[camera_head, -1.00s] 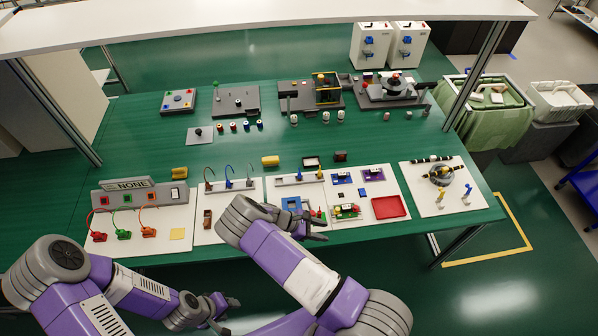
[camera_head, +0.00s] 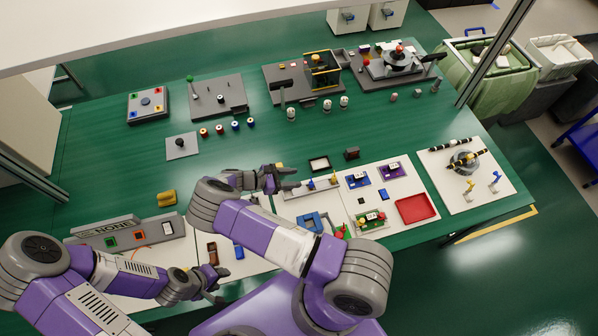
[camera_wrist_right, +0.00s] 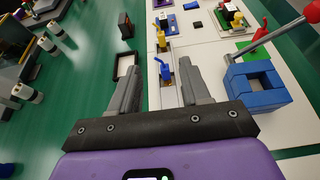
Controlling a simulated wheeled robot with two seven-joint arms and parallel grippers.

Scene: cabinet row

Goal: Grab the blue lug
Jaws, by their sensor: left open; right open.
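The blue lug (camera_wrist_right: 163,70) stands upright on a narrow grey strip. In the right wrist view it appears between and beyond the fingertips of my right gripper (camera_wrist_right: 157,75), which is open and empty. In the head view the blue lug (camera_head: 311,184) is small, just right of my right gripper (camera_head: 285,178). A yellow lug (camera_head: 334,179) stands on the same strip; it also shows beyond the blue one in the right wrist view (camera_wrist_right: 164,24). My left gripper (camera_head: 212,290) is open and empty, low at the left, far from the lug.
A blue square block (camera_wrist_right: 255,85) stands right of my right gripper in the wrist view. A black frame (camera_head: 319,163) and a dark block (camera_head: 352,153) lie behind the strip. A red tray (camera_head: 416,208) is to the right.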

